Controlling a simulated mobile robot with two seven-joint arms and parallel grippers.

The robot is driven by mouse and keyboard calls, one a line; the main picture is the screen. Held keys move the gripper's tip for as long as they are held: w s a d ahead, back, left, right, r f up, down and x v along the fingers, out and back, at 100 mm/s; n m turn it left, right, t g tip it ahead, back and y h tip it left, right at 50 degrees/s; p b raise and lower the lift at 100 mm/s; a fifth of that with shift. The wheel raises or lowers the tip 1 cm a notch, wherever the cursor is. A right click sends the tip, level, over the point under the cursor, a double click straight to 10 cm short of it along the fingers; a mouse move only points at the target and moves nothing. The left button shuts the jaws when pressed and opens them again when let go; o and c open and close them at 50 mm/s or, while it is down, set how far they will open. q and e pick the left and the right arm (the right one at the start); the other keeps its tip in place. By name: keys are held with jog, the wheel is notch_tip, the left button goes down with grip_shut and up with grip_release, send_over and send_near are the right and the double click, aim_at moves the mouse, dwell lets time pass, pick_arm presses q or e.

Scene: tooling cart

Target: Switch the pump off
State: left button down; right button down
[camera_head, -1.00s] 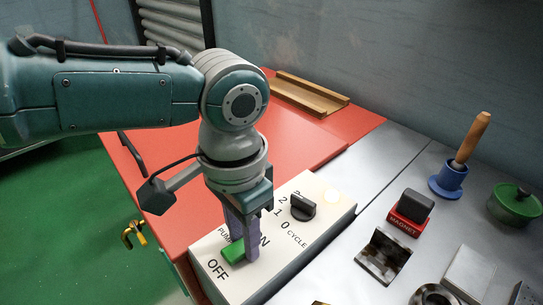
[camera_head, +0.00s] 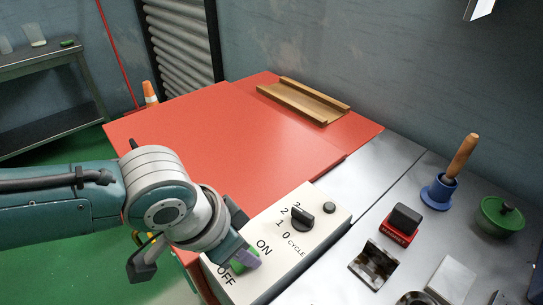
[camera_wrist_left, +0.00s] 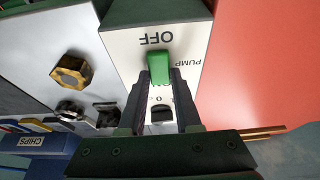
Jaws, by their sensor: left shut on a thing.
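The pump switch is a green lever (camera_head: 237,265) on a white control box (camera_head: 285,262) with OFF and ON printed beside it. My left gripper (camera_head: 246,258) is tilted low over the near end of the box and shut on the lever. In the left wrist view the green lever (camera_wrist_left: 160,68) sits between the fingertips (camera_wrist_left: 163,80), close to the word OFF, and ON is hidden. The lamp (camera_head: 329,207) at the box's far end is dark. The black cycle knob (camera_head: 302,216) is in the middle of the box. My right gripper is not in view.
To the right are a red magnet block (camera_head: 400,226), a steel V-block (camera_head: 374,264), a blue holder (camera_head: 440,192) with a wooden handle, and a green pot (camera_head: 501,215). A wooden tray (camera_head: 303,101) lies at the back. The red top (camera_head: 225,130) is otherwise clear.

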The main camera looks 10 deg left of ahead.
pick_arm(q)
jog(key=c, duration=0.6)
grip_release()
jog(key=p+v, duration=0.3)
jog(key=v, duration=0.7)
jog(key=s+d+r+h, duration=0.2)
jog(key=s+d+r, duration=0.1)
jog(key=s+d, duration=0.3)
jog(key=s+a+r+n+y, duration=0.2)
jog(key=s+a+n+y, duration=0.3)
jog(key=s+a, duration=0.6)
notch_tip(320, 180, up, 35)
jog(key=w+a+p, duration=0.1)
jog(key=w+p, duration=0.1)
jog(key=p, duration=3.3)
jog(key=shift+w+a+r+n+h, duration=0.2)
jog(key=shift+w+a+n+h, duration=0.1)
jog(key=shift+a, duration=0.05)
